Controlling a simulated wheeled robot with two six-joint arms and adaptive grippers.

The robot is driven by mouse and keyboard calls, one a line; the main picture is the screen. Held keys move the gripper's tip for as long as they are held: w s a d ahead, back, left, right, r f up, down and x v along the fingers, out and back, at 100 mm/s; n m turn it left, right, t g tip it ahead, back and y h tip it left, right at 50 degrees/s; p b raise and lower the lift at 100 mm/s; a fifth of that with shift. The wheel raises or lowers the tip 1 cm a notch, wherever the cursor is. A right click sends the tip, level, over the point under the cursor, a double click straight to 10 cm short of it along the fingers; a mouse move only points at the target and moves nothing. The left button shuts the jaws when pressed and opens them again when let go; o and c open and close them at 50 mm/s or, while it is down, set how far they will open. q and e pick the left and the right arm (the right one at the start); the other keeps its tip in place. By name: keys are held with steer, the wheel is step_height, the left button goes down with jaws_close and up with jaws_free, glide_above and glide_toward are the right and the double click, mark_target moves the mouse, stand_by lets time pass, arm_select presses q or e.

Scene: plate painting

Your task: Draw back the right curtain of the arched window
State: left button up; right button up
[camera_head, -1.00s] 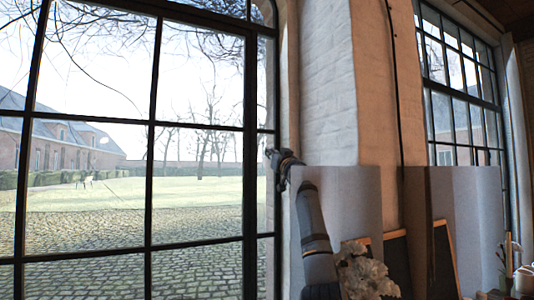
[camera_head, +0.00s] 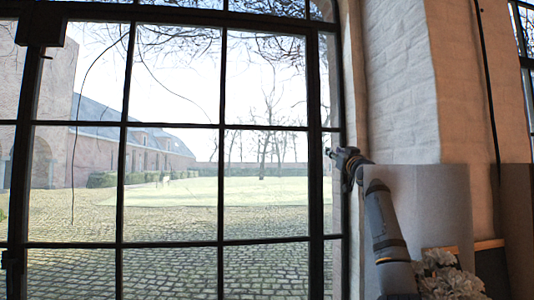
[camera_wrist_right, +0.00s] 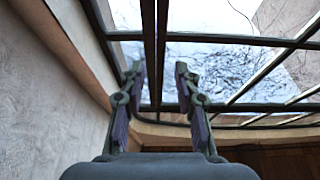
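The large window (camera_head: 220,185) with dark metal bars fills the left and middle of the head view. Its top is cut off. No hanging cloth curtain can be made out at its right edge, where a white brick wall begins. My right gripper (camera_head: 332,153) is at the window's right edge, at mid-height, pointing left. In the right wrist view, the fingers of this gripper (camera_wrist_right: 157,78) are apart with nothing held between them. Dark window bars (camera_wrist_right: 155,35) show beyond the fingertips. My left gripper is not in view.
A grey upright panel (camera_head: 430,205) stands right of the window, behind my right arm. White flowers (camera_head: 446,276) and a dark framed board (camera_head: 490,272) are low at the right. A pale wall (camera_wrist_right: 45,95) runs along the left in the wrist view.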

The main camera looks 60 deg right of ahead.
arm_select(q)
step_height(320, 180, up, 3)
steer(key=p, duration=0.3)
arm_select(e)
steer(key=w+a, duration=2)
steer(key=w, duration=0.4)
steer(key=shift+w+a, duration=0.2)
steer(key=shift+a, duration=0.2)
arm_select(q)
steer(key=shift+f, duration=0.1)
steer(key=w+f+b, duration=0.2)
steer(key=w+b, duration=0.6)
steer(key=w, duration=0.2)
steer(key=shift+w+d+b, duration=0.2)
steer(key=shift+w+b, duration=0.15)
steer(key=shift+b, duration=0.05)
arm_select(e)
steer(key=v, duration=1.2)
